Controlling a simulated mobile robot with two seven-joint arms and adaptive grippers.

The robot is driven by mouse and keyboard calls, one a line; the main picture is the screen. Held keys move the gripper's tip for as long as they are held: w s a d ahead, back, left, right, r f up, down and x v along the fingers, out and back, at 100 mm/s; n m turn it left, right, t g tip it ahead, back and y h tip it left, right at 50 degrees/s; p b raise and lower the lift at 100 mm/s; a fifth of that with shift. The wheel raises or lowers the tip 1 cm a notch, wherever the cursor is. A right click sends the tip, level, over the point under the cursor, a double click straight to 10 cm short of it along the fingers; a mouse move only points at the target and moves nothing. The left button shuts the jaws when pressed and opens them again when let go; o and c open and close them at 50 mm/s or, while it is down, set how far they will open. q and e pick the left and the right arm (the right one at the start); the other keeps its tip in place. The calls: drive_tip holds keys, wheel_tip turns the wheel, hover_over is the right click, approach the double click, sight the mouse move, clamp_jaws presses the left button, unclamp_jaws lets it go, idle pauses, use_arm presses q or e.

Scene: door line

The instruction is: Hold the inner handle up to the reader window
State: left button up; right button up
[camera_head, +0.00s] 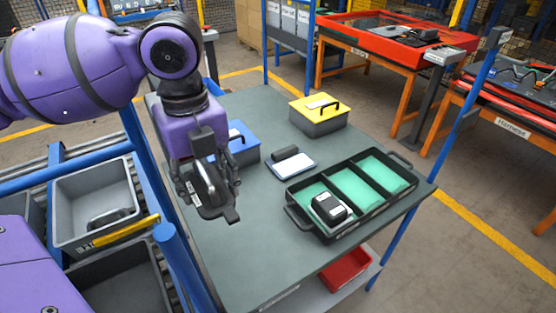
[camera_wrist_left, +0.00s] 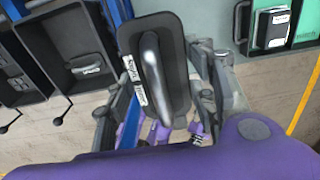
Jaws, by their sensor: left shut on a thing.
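My left gripper (camera_head: 205,160) is shut on the inner handle (camera_head: 212,198), a dark plate with a raised, glossy grey grip. It is held above the near left part of the grey table, apart from the other things there. In the left wrist view the handle (camera_wrist_left: 153,75) is seen face on between the fingers of the left gripper (camera_wrist_left: 160,85), with a white label along one side. The label's print is too small to read surely. A low device with a pale, blue-edged pad and a dark block (camera_head: 292,165) lies mid-table; I cannot tell if it holds the reader window.
A black tray (camera_head: 345,231) with three green-lined compartments stands at the right; its left compartment holds a black-and-white device (camera_head: 330,208). A blue box (camera_head: 243,148) and a yellow-lidded box (camera_head: 320,115) stand behind. Grey bin (camera_head: 70,232) at left holds another handle (camera_head: 110,217). The table's front is clear.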

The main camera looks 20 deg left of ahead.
drive_tip(key=shift+s, duration=0.1)
use_arm(q)
drive_tip(key=shift+s+d, duration=0.1)
drive_tip(key=shift+d, duration=0.05)
drive_tip(key=s+d+p, duration=0.3)
drive_tip(key=s+d, duration=0.4)
drive_tip(key=d, duration=0.2)
drive_tip(key=shift+s, duration=0.35)
use_arm(e)
drive_tip(key=w+r+t, duration=0.1)
drive_tip(key=w+r, duration=0.4)
drive_tip(key=r, duration=0.1)
drive_tip(key=shift+w+r+t, duration=0.15)
drive_tip(key=shift+r+t, duration=0.1)
drive_tip(key=shift+t, duration=0.05)
